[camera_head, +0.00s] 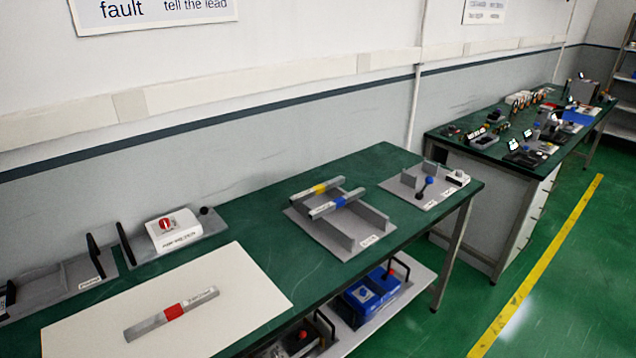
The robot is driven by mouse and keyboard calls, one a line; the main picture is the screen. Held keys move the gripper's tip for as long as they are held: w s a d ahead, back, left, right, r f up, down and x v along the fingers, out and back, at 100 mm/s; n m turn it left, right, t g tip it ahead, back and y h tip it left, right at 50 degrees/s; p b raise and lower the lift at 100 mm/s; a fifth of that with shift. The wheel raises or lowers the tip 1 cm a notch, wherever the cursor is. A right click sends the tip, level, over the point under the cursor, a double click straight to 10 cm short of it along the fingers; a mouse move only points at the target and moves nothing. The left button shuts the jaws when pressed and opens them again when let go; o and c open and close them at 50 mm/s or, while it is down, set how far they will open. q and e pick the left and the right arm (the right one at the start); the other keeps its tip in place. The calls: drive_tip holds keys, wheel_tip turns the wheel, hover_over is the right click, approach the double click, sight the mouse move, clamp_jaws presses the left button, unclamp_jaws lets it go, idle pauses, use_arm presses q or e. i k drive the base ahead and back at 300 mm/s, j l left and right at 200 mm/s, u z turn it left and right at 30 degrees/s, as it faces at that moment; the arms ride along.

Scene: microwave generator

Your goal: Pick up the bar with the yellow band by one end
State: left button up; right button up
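The bar with the yellow band (318,188) is grey and lies across the back of a grey rack (327,229) on the green table. A grey bar with a blue band (339,203) lies parallel to it, just in front, on the same rack. A grey bar with a red band (172,313) lies apart from them on a white board (237,283) at the front left. Neither of my grippers shows in the head view.
The green table (250,213) runs along the wall. A white box with a red button (172,229) stands at left; a grey plate with a black lever (424,188) is right of the rack. A lower shelf holds a blue box (366,292). A second bench (470,146) stands further right.

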sight(297, 199)
drive_tip(key=i+l+u, duration=0.2)
drive_tip(key=i+l, duration=0.2)
drive_tip(key=l, duration=0.25)
drive_tip(key=i+l+u, duration=0.1)
drive_tip(key=l, duration=0.25)
drive_tip(key=i+l+u, duration=0.1)
drive_tip(key=i+l, duration=0.2)
drive_tip(key=i+l+u, duration=0.1)
drive_tip(key=l, duration=0.4)
drive_tip(key=i+l+u, duration=0.1)
drive_tip(key=l, duration=0.25)
drive_tip(key=i+l+u, duration=0.1)
drive_tip(key=i+l, duration=0.15)
drive_tip(key=l, duration=0.2)
drive_tip(key=i+l+u, duration=0.1)
drive_tip(key=l, duration=0.3)
